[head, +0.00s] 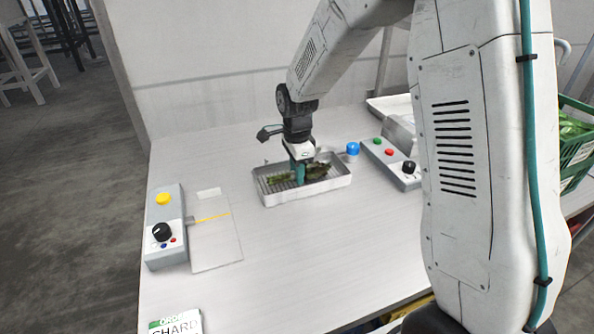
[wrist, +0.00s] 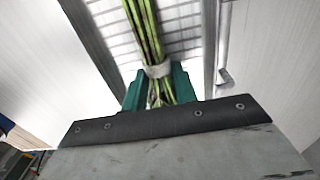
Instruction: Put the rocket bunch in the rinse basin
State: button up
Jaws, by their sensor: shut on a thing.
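My gripper (head: 298,174) points down into a shallow grey metal tray (head: 262,196) with a ribbed floor, in the middle of the counter in the head view. Its teal fingers are shut on a banded bunch of greens (head: 317,171). In the wrist view the bunch's thin green stems (wrist: 145,30) and pale band (wrist: 158,70) show between the fingers. Dark leaves show on both sides of the fingers in the head view; I cannot tell whether they are one bunch. The leaf type is too small to tell. I cannot tell for sure which container is the rinse basin.
A control box with a yellow button (head: 163,199) stands at left, beside a flat plate (head: 215,245). Another box with green and red buttons (head: 389,152) and a blue knob (head: 352,148) are right of the tray. A green crate (head: 578,150) stands far right. A card (head: 176,323) reads "CHARD".

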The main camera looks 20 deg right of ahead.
jog(key=shift+f, duration=0.15)
jog(key=o, duration=1.1)
notch_tip(320, 180, up, 12)
jog(key=s+d+r+n, duration=0.1)
jog(key=s+r+n, duration=0.3)
jog(key=s, duration=0.3)
jog(key=s+d+r+n, duration=0.1)
jog(key=s+r+n, duration=0.25)
jog(key=s, duration=0.35)
jog(key=shift+s+d+f+n+t, duration=0.1)
jog(key=shift+s+d+n+t, duration=0.1)
jog(key=shift+s+n, duration=2.25)
jog(key=shift+s+d+n+t, duration=0.2)
jog(key=shift+s+n, duration=0.85)
jog(key=shift+s, duration=2.85)
jog(key=shift+s+d+f+n+t, duration=0.1)
jog(key=shift+s+d+n+t, duration=0.1)
jog(key=shift+s+n, duration=2.25)
jog(key=shift+s+m, duration=0.7)
